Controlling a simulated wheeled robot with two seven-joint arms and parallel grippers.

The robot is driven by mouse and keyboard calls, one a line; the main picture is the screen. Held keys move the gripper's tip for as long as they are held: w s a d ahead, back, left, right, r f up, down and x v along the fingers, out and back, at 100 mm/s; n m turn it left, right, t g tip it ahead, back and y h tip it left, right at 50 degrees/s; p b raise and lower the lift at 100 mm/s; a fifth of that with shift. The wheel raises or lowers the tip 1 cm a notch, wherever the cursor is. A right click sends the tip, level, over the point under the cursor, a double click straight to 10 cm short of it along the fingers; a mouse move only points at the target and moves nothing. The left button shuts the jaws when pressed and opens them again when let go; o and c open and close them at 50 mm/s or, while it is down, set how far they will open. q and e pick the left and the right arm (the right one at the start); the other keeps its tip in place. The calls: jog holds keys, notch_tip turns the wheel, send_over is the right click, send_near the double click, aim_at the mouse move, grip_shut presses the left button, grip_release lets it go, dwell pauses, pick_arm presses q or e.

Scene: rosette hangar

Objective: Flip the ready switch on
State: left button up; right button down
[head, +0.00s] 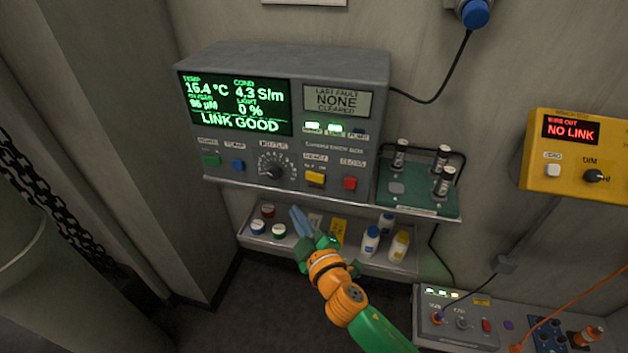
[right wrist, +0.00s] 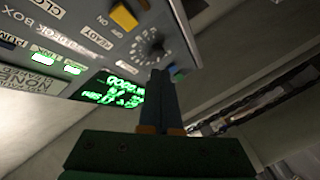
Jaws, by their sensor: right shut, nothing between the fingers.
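The ready switch (head: 316,179) is a yellow block under a READY label on the grey deck box (head: 315,65), between the dial and the red button. In the right wrist view the yellow switch (right wrist: 123,17) shows at the top, beside its label. I cannot tell its position clearly. My right gripper (head: 299,220) is shut and empty, in front of and below the box, lower left of the switch in the head view. In the right wrist view its fingers (right wrist: 164,85) point up toward the panel and appear apart from the switch. My left gripper is not in view.
The panel also has a black dial (head: 273,171), a blue button (head: 238,165), a green button (head: 211,160) and a red button (head: 350,183). A shelf below holds jars and bottles (head: 370,241). A green vial rack (head: 420,203) stands right. A yellow NO LINK box (head: 577,158) is farther right.

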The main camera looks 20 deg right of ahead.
aim_at(308, 177)
jog(key=shift+w+d+b, duration=0.2)
jog(key=shift+w+d, duration=1.25)
jog(key=shift+w, duration=0.2)
jog(key=shift+w+d+b, duration=0.2)
jog(key=shift+w+d, duration=1.25)
jog(key=shift+w, duration=0.15)
jog(key=shift+w+d, duration=0.2)
jog(key=shift+d, duration=0.1)
jog(key=shift+w+d+r, duration=0.1)
jog(key=shift+r, duration=0.05)
dwell(0.3)
jog(key=shift+w+d+r, duration=0.1)
jog(key=shift+r, duration=0.25)
dwell(0.3)
jog(key=shift+a+f, duration=0.2)
jog(key=shift+f, duration=0.15)
